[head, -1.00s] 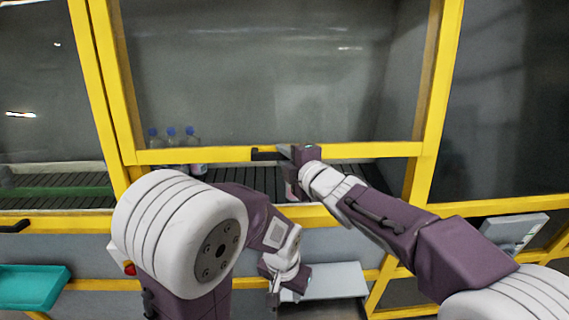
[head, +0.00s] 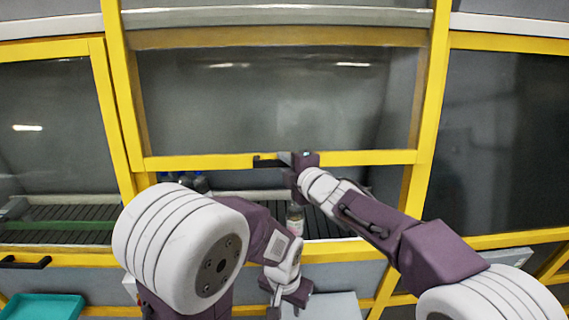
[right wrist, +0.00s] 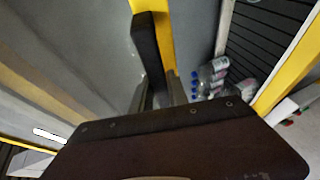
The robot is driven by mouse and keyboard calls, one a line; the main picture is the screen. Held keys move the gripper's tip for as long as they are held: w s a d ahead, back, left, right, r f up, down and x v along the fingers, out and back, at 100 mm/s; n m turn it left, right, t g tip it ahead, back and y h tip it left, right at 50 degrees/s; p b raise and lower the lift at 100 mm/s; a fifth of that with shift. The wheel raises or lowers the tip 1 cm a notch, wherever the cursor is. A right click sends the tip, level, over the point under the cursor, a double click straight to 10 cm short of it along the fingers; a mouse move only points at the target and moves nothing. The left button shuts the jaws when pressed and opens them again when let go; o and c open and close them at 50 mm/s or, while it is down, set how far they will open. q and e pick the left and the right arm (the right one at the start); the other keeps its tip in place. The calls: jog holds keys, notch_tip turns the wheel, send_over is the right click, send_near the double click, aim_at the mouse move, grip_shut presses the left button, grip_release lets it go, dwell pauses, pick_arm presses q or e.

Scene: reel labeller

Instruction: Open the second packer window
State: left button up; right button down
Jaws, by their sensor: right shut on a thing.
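The packer window (head: 270,105) in the middle of the head view is a dark pane in a yellow frame. Its bottom bar is raised, with an open gap below it. A black handle (head: 266,162) sits on that bar and also shows in the right wrist view (right wrist: 147,55). My right gripper (head: 288,160) is shut on the handle; its fingertips are partly hidden in both views. My left gripper (head: 275,298) is low in front of the machine, away from the window, and its jaws are too small to read.
Several bottles (right wrist: 212,75) stand on the dark slatted conveyor behind the gap. A closed yellow-framed window (head: 55,140) with its own black handle (head: 26,262) is at left. A teal tray (head: 42,307) is at lower left, and a grey plate (head: 325,306) is at bottom centre.

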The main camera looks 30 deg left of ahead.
jog(key=c, duration=1.3)
grip_release()
jog(key=shift+d, duration=0.1)
jog(key=b+v, duration=0.2)
jog(key=v, duration=0.7)
